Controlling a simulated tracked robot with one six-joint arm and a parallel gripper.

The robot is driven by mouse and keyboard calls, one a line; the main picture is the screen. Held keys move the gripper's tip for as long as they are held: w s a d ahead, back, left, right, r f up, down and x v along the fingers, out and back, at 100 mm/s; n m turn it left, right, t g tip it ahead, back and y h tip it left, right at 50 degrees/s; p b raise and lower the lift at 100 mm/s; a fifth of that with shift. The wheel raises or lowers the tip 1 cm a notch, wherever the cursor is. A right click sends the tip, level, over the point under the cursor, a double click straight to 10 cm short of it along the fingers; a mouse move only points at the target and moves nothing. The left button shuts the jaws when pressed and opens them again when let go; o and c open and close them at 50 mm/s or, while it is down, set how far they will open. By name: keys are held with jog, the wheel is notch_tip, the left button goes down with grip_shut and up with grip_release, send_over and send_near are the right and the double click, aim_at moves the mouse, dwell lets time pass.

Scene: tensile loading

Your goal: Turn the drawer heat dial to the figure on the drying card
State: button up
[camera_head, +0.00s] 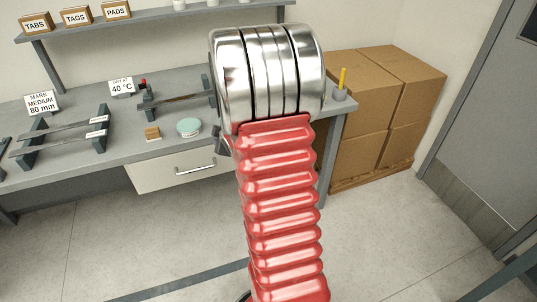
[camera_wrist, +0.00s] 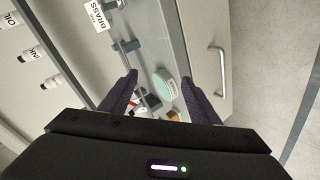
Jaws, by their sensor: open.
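The drying card (camera_head: 122,86) stands on the bench in the head view and reads "DRY AT 40 °C". The pale drawer (camera_head: 155,178) with its bar handle (camera_head: 195,170) is shut under the bench top, and its right part is hidden behind my arm. The drawer front (camera_wrist: 203,50) and handle (camera_wrist: 220,70) also show in the wrist view. I cannot make out the heat dial in either view. My gripper (camera_wrist: 158,78) is open, with its two dark fingers apart over the bench edge, left of the drawer handle in the wrist view. Nothing is seen held between them.
A teal round tub (camera_head: 189,127) and a brown block (camera_head: 152,133) sit near the bench's front edge. Specimen racks (camera_head: 62,135) and a "MARK MEDIUM 80 mm" card (camera_head: 42,103) stand at left. Cardboard boxes (camera_head: 375,110) are stacked at right. The floor in front is mostly clear.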

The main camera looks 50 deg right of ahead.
jog(key=s+d+f+n+t+h, duration=0.1)
jog(key=s+d+f+n+t, duration=0.3)
jog(key=d+f, duration=0.95)
jog(key=s+d+f+n+h, duration=0.1)
jog(key=s+d+f+h, duration=0.1)
jog(key=s+f, duration=1)
jog(key=shift+s+d+f+t+h, duration=0.15)
jog(key=shift+s+d+t+h, duration=0.15)
jog(key=shift+s+t+h, duration=0.1)
jog(key=x, duration=1.4)
jog(key=shift+c, duration=0.4)
